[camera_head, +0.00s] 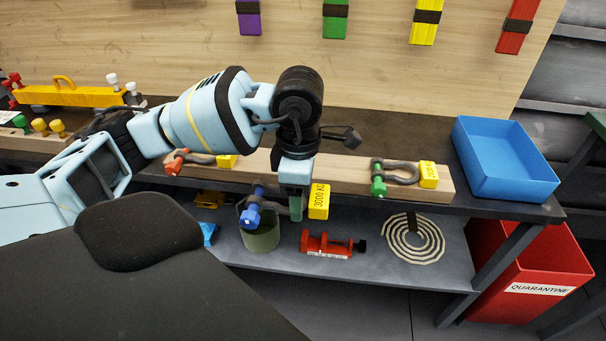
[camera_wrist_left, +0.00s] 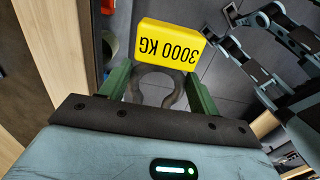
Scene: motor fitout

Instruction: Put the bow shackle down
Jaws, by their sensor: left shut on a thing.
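My left gripper (camera_head: 295,205) is shut on a bow shackle with a blue pin (camera_head: 252,214) and a yellow tag (camera_head: 319,201). The gripper points down in front of the bench's front edge. In the left wrist view the shackle's grey bow (camera_wrist_left: 172,92) sits between the two green fingers (camera_wrist_left: 160,92), with the "3000 KG" tag (camera_wrist_left: 168,42) beyond it. On the wooden block (camera_head: 340,174) are a red-pinned shackle (camera_head: 200,159) at the left and a green-pinned shackle (camera_head: 401,172) at the right.
A blue bin (camera_head: 505,160) stands at the bench's right end. The lower shelf (camera_head: 350,273) holds a green-grey pot (camera_head: 262,238), a red vise-like tool (camera_head: 328,245) and a coiled rope (camera_head: 414,241). A red quarantine bin (camera_head: 535,270) stands at the right.

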